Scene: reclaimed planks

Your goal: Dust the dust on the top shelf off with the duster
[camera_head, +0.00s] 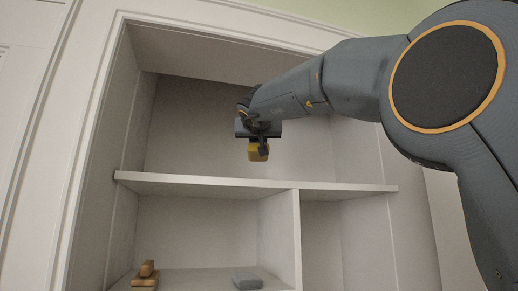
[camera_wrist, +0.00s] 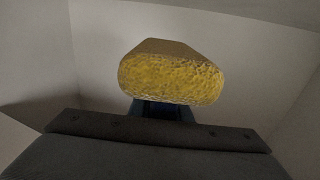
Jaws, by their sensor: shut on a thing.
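The head camera looks up from below, so the shelf's upper surface is hidden and no dust shows. I cannot tell whether the duster touches anything.
White cabinet walls close in the compartment on the left and at the back. An upright divider (camera_head: 297,235) stands below the shelf. On the lower shelf are a brown wooden-looking object (camera_head: 146,276) and a flat grey object (camera_head: 248,281). The upper compartment's left part looks free.

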